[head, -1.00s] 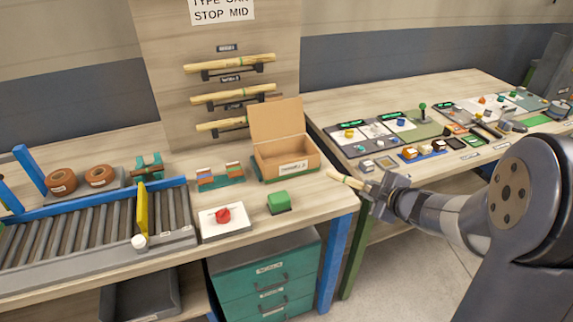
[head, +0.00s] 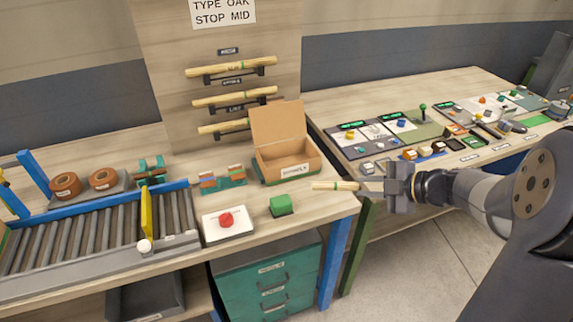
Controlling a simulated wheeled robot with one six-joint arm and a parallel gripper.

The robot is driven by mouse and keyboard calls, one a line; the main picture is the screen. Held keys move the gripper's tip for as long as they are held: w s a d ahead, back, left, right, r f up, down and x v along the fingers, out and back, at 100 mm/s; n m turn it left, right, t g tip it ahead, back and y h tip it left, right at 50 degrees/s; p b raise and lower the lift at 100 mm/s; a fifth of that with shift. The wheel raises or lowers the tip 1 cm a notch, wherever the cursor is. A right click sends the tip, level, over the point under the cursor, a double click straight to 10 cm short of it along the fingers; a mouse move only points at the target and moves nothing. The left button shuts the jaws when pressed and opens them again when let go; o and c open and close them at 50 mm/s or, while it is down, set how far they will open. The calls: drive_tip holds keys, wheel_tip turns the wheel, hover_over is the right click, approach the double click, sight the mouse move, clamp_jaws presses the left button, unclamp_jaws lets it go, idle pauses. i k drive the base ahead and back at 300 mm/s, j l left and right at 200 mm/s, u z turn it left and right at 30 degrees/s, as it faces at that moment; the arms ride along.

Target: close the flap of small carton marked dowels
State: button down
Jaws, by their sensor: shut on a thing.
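The small carton (head: 285,164) marked dowels stands near the right end of the left bench. Its flap (head: 277,124) is up and leans slightly back, so the carton is open. The inside that shows looks empty. My gripper (head: 368,186) is shut on a pale wooden dowel (head: 333,185), which sticks out to the left. The dowel is just right of and in front of the carton, by the bench's right edge. I cannot tell its exact height.
A roller conveyor (head: 95,232) with a yellow stop is at left. Turned pieces hang on the back panel (head: 235,95). A second bench at right holds several small parts.

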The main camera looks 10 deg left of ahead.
sight(292, 174)
drive_tip(key=i+j, duration=0.8)
